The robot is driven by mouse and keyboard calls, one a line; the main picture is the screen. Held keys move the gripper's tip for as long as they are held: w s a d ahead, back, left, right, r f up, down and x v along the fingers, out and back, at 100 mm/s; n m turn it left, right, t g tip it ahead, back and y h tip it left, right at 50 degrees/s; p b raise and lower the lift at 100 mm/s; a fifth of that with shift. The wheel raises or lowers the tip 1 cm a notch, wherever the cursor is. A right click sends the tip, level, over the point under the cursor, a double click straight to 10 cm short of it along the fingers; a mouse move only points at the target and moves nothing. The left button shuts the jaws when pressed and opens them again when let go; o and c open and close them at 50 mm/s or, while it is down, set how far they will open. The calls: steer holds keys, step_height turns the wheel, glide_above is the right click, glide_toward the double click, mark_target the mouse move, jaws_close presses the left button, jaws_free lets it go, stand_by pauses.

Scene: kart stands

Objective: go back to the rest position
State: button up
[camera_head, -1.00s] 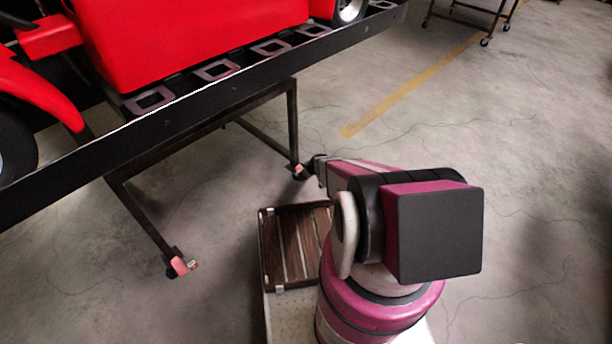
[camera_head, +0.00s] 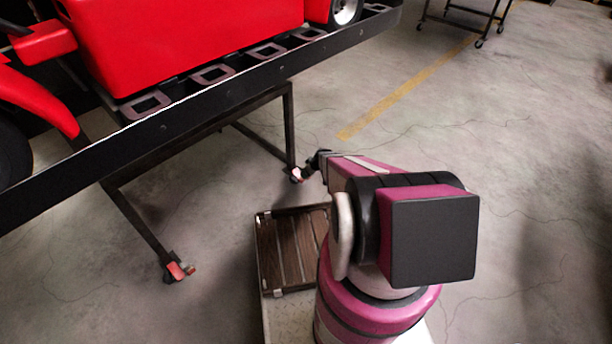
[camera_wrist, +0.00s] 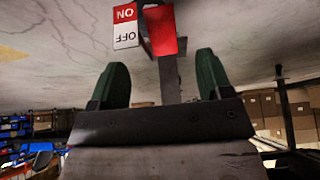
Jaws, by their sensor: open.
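My gripper (camera_wrist: 160,88) shows in the wrist view with its two green fingers spread apart and nothing between them. A red and white ON/OFF brake pedal (camera_wrist: 126,27) of a stand caster shows beyond the fingertips, apart from them. The kart stand (camera_head: 240,104) is at the left, with a red-pedalled caster (camera_head: 297,175) close to the far end of my arm and another caster (camera_head: 176,270) nearer at the left.
A red kart (camera_head: 190,35) rests on the stand. A slatted wooden tray (camera_head: 262,262) sits on my base beside the arm. Another wheeled stand (camera_head: 465,22) is at the back. Open concrete floor with a yellow line (camera_head: 400,92) lies to the right.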

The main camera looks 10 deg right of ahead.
steer(key=shift+s+d+r, duration=0.2)
steer(key=shift+r, duration=0.35)
steer(key=s+a+r+m+g+h, duration=0.1)
steer(key=s+r+m, duration=0.1)
steer(key=s+r, duration=0.5)
steer(key=s+a+r+m+g+h, duration=0.1)
steer(key=s+r, duration=0.6)
steer(key=r, duration=0.9)
steer(key=s+a+r+m+g+h, duration=0.1)
steer(key=s+r+m, duration=0.3)
steer(key=s+r, duration=0.4)
step_height(320, 180, up, 4)
steer(key=shift+r+g, duration=0.2)
steer(key=shift+g, duration=0.6)
